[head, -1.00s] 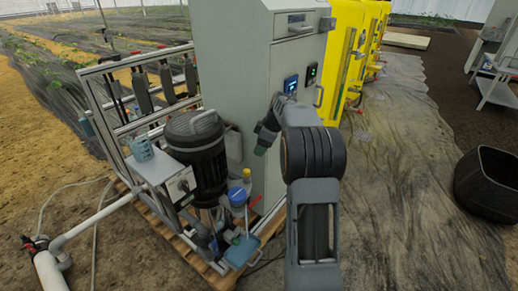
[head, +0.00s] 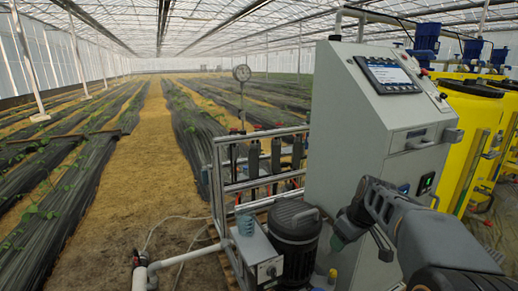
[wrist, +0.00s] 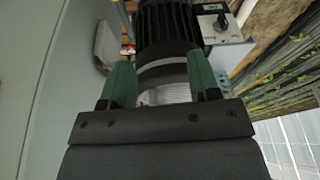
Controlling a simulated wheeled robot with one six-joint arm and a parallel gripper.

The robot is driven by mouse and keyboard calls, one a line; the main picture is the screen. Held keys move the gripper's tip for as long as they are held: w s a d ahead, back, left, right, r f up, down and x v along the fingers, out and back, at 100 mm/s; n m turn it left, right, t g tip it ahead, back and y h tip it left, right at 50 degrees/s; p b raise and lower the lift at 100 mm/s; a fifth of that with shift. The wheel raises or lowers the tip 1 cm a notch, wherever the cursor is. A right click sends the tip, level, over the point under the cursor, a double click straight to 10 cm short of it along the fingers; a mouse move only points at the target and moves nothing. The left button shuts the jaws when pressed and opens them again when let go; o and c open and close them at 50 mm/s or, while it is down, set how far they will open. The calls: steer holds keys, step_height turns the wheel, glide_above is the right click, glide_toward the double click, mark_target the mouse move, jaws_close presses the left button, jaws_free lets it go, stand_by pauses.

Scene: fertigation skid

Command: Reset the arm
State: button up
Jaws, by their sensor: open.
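My gripper (head: 340,236) shows in the head view between the black pump motor and the grey control cabinet, with my arm coming in from the lower right. In the wrist view my gripper (wrist: 160,80) has its two green fingers apart with nothing held between them. The black motor (wrist: 168,22) lies beyond the fingertips in that view. It also shows in the head view (head: 296,238), left of my gripper. The grey cabinet (head: 345,150) stands behind my gripper and arm. I cannot tell the exact gap between gripper and motor.
A metal frame (head: 217,180) with several valves stands left of the cabinet. Yellow tanks (head: 470,125) stand at the right. A teal cup-like part (head: 245,225) sits on a grey box by the motor. White pipe (head: 140,276) lies at the lower left. Crop rows with open paths lie behind.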

steer(key=s+a+r+m+h+p, duration=0.1)
steer(key=s+a+r+m+p, duration=0.2)
steer(key=s+r+p, duration=0.3)
steer(key=s+a+r+m+t+p, duration=0.1)
steer(key=s+a+r+m+p, duration=0.2)
steer(key=s+r+p, duration=0.4)
steer(key=s+a+p, duration=0.1)
steer(key=s, duration=0.3)
steer(key=shift+a+r+h, duration=0.3)
steer(key=shift+h, duration=0.1)
